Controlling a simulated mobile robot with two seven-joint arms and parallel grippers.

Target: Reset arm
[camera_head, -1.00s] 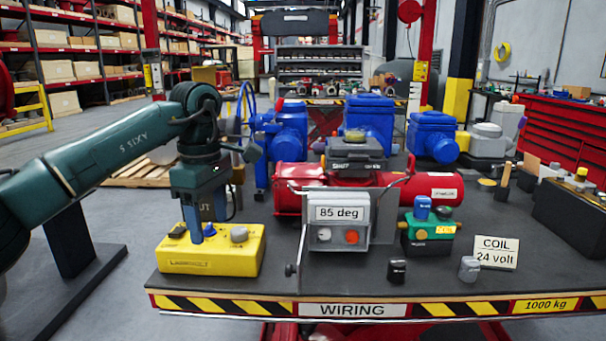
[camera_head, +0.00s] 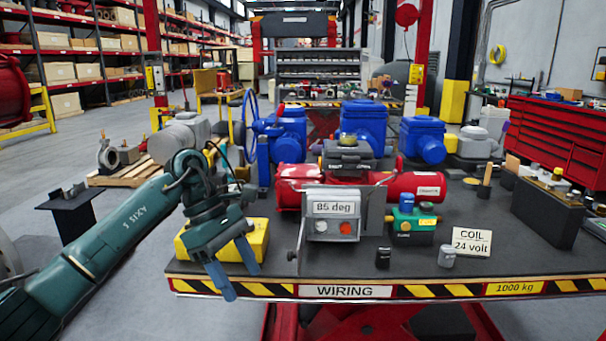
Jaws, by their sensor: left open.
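My left gripper (camera_head: 237,276) is open and empty, in front of the table's front left corner, with its fingers pointing down. My green left arm (camera_head: 110,240) comes in from the left. Behind the gripper, a yellow control box (camera_head: 255,238) stands on the table, and its top is largely hidden by my arm. My right gripper is not in view.
The dark table (camera_head: 340,278) holds a red valve actuator (camera_head: 405,184), a grey "85 deg" box (camera_head: 333,222), a green-blue device (camera_head: 408,222) and a "COIL 24 volt" sign (camera_head: 472,243). Blue valves (camera_head: 362,120) stand behind. Free floor lies left.

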